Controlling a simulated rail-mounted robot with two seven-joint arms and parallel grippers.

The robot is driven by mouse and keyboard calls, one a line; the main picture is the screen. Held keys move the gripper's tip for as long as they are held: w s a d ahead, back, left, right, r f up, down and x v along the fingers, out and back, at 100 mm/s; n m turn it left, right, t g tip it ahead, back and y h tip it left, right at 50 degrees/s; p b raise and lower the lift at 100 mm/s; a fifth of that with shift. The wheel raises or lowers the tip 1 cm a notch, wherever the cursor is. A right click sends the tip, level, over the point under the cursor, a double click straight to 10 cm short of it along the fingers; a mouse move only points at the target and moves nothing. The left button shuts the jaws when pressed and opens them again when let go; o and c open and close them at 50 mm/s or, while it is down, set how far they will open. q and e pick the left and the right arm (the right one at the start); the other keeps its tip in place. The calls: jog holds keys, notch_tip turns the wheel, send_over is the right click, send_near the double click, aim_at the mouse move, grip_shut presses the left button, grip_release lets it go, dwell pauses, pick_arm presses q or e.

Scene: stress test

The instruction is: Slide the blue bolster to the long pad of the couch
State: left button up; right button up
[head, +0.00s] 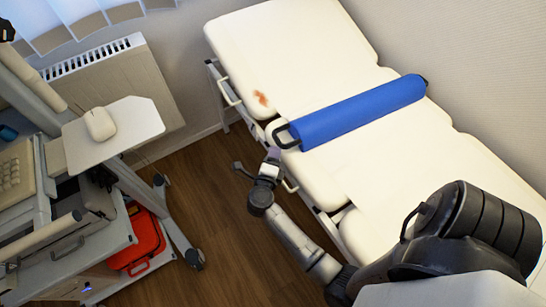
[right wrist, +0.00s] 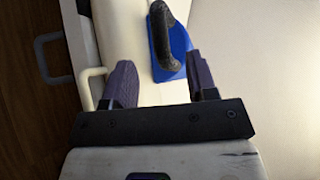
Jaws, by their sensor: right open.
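The blue bolster (head: 355,112) lies across the couch (head: 300,50), close to the seam below the upper pad. A black loop handle (head: 285,138) sticks out of its near end, over the couch's left edge. My right gripper (head: 257,165) is beside that edge, just below the handle, open and empty. In the right wrist view, the bolster's blue end (right wrist: 181,45) and handle (right wrist: 162,35) are ahead of and between the spread fingers (right wrist: 163,85), apart from them. The long pad (head: 385,185) extends toward the lower right, partly hidden by my arm. My left gripper is not visible.
A reddish stain (head: 261,98) marks the upper pad. Pale side handles (head: 229,92) stick out from the couch's left side. A cart with a mouse (head: 100,124) and red case (head: 143,240) stands left. Wood floor (head: 205,195) is clear between. A wall borders the couch's right.

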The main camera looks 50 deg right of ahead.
aim_at(277, 144)
jog(key=b+x, duration=0.2)
jog(key=x, duration=0.4)
jog(key=shift+b+x, duration=0.3)
jog(key=shift+x, duration=0.45)
grip_shut()
